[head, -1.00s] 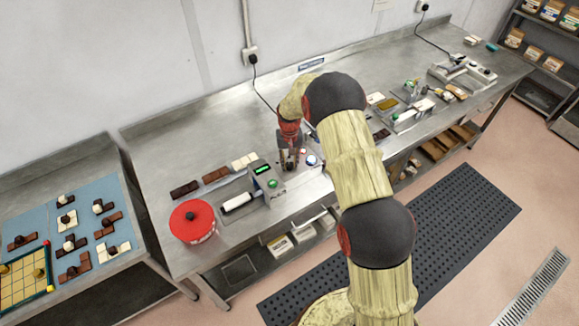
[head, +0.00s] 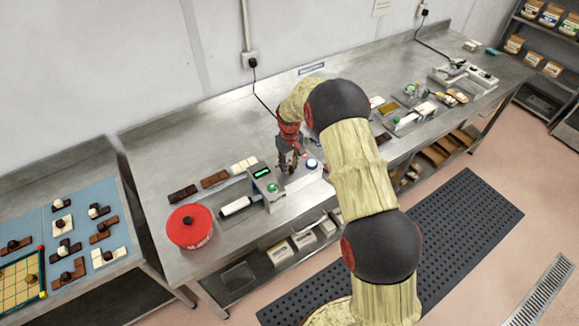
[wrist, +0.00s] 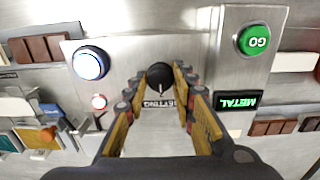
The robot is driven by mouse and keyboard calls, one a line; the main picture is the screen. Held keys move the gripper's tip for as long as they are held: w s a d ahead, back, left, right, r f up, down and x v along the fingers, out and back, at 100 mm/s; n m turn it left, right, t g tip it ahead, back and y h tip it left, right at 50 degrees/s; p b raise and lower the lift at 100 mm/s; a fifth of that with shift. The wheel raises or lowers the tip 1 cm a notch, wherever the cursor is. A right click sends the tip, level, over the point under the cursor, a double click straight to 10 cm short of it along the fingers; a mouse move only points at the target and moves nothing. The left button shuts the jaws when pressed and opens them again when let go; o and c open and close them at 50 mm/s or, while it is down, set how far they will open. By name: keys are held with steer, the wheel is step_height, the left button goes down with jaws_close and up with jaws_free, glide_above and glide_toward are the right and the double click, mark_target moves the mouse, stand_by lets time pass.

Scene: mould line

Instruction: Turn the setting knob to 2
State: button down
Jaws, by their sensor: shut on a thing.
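The setting knob (wrist: 160,76) is a round black knob on a metal panel (wrist: 120,62), with a partly covered "SETTING" label below it in the wrist view. My gripper (wrist: 161,80) points down at the panel, with a finger on each side of the knob, and is shut on it. A small white pointer mark shows on the knob; no numbers can be read. In the head view my gripper (head: 288,168) is down at the machine on the bench and hides the knob.
A red lidded pot (head: 190,226) and chocolate bars (head: 214,179) stand left on the bench.

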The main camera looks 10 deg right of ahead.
mark_target(289, 167)
steer(key=c, duration=1.5)
jaws_free()
steer(key=shift+o, duration=0.2)
step_height(289, 167, up, 12)
steer(key=shift+w, duration=0.1)
